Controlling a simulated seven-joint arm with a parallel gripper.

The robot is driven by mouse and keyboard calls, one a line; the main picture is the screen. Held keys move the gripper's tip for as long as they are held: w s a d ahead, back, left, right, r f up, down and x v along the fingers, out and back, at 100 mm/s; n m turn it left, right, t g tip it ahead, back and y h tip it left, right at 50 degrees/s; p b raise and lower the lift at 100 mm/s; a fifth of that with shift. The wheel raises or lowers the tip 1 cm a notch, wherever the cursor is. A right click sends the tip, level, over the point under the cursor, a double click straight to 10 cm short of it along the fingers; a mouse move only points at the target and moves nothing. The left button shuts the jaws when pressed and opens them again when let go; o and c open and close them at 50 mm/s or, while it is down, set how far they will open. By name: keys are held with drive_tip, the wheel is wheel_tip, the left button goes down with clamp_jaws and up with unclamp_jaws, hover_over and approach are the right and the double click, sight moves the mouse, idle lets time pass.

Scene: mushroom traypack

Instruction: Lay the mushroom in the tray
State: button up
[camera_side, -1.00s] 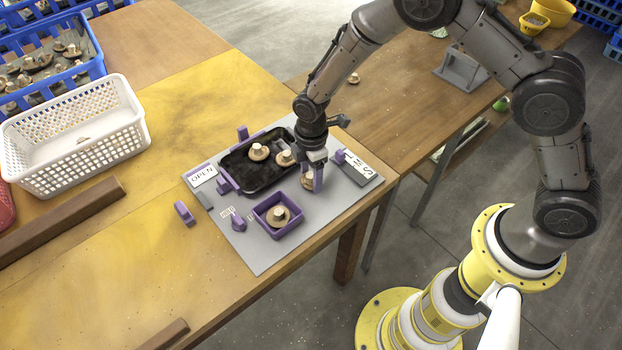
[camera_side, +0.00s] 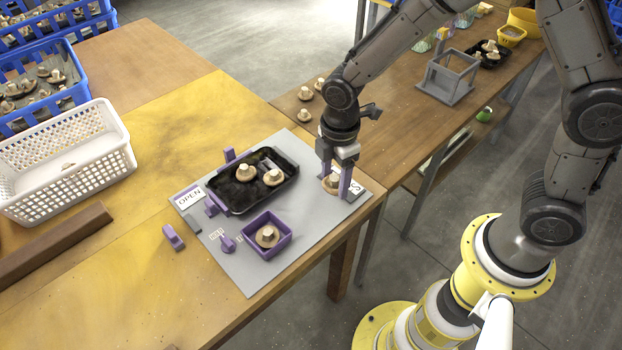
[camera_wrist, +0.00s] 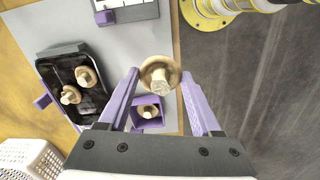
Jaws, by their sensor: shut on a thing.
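My gripper (camera_side: 335,195) is shut on a pale brown mushroom (camera_side: 331,184), between its two purple fingers, over the right part of the grey board. In the wrist view the held mushroom (camera_wrist: 159,74) shows between the fingertips (camera_wrist: 160,76), stem toward the camera. The black tray (camera_side: 227,194) lies on the board to the left of my gripper, with two mushrooms (camera_side: 246,173) in it, side by side toward its middle and right. The tray (camera_wrist: 92,107) also shows left of the fingers in the wrist view. The held mushroom is apart from the tray.
A purple square box (camera_side: 262,255) with one mushroom (camera_side: 267,236) stands in front of the tray. Purple pegs (camera_side: 227,243) stand around the board. A white basket (camera_side: 70,180) is at left. Loose mushrooms (camera_side: 304,115) lie on the table behind my gripper.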

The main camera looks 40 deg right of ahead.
drive_tip(key=s+d+r, duration=0.2)
drive_tip(key=s, duration=0.2)
drive_tip(key=w+d+f+m, duration=0.4)
drive_tip(key=w+d+m, duration=0.5)
drive_tip(key=m, duration=0.6)
drive_tip(key=shift+d+f+m, duration=0.2)
drive_tip(key=shift+d+m, duration=0.05)
drive_tip(key=shift+m, duration=0.05)
drive_tip(key=shift+w, duration=0.1)
